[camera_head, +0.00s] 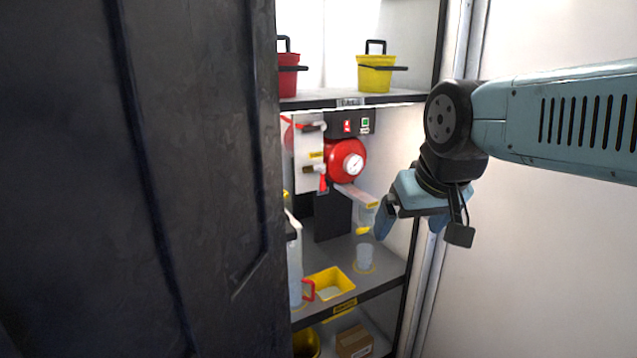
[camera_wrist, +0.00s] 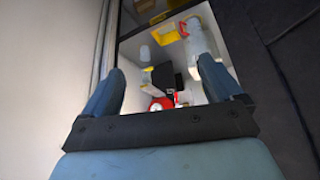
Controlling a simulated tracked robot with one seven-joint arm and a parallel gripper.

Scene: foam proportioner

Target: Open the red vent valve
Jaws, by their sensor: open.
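The red proportioner body with a white gauge (camera_head: 345,161) sits inside the cabinet, mounted on a pale panel. A red lever (camera_head: 323,183) hangs down at its lower left, and another red-tipped lever (camera_head: 312,126) lies higher on the panel. I cannot tell which is the vent valve. My gripper (camera_head: 410,228) is open and empty, to the right of and below the gauge, apart from both levers. The wrist view shows its two blue fingers spread wide, with part of the red body (camera_wrist: 160,103) between them, partly hidden by the gripper's crossbar.
A dark cabinet door (camera_head: 140,180) fills the left and hides part of the interior. Red (camera_head: 288,75) and yellow (camera_head: 376,74) buckets stand on the upper shelf. Below are a yellow tray (camera_head: 331,284), a clear cup (camera_head: 364,257) and a red-handled jug (camera_head: 296,270).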

